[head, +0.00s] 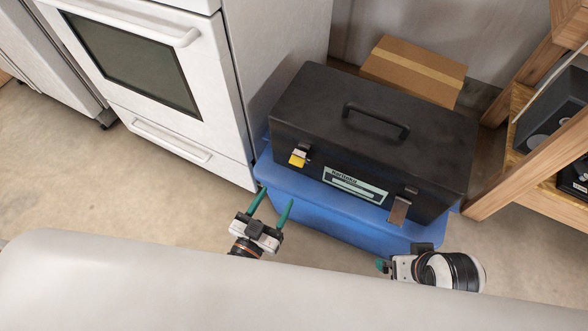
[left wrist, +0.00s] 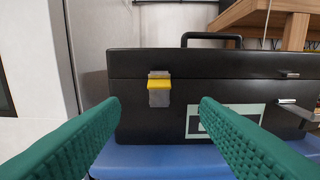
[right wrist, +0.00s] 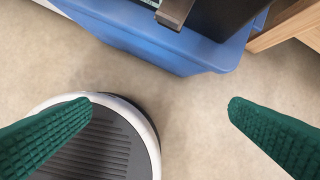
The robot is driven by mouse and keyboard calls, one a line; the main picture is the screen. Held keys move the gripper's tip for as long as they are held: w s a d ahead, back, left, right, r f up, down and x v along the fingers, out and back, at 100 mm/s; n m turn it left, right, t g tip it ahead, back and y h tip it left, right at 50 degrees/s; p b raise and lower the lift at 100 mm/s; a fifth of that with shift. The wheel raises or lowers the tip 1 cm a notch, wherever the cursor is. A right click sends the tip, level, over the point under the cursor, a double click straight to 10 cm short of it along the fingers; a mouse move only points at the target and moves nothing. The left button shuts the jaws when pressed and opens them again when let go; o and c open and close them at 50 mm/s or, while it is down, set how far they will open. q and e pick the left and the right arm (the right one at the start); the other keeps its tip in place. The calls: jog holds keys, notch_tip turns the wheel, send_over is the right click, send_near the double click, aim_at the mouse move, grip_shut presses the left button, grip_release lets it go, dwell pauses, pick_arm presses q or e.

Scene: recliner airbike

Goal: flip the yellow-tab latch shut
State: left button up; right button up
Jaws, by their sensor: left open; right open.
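The black toolbox (head: 375,130) stands on a blue bin (head: 330,208). Its yellow-tab latch (head: 298,158) is on the front face, toward the left end. In the left wrist view the yellow tab (left wrist: 159,85) lies across a grey metal plate, near the lid seam; I cannot tell how far it sticks out. My left gripper (head: 272,199) is open and empty, in front of and below the latch, apart from it. In the left wrist view the latch shows between its green fingers. My right gripper (right wrist: 162,105) is open and empty over the floor, in front of the bin's right end.
A second metal latch (head: 398,208) sticks out at the toolbox's right front. A white oven (head: 150,70) stands close on the left. A cardboard box (head: 415,68) is behind, and a wooden shelf (head: 540,120) is on the right. A pale surface (head: 180,280) crosses the foreground.

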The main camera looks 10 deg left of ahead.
aim_at(295, 164)
pick_arm(q)
jog(key=b+x, duration=0.1)
jog(key=x, duration=1)
jog(key=shift+b, duration=0.3)
pick_arm(e)
jog(key=shift+s+r, duration=0.3)
jog(key=shift+r, duration=0.05)
pick_arm(q)
jog(key=shift+a, duration=0.1)
jog(key=shift+c, duration=0.2)
jog(key=c, duration=0.9)
jog(key=shift+c, duration=0.2)
pick_arm(e)
jog(key=shift+r, duration=0.15)
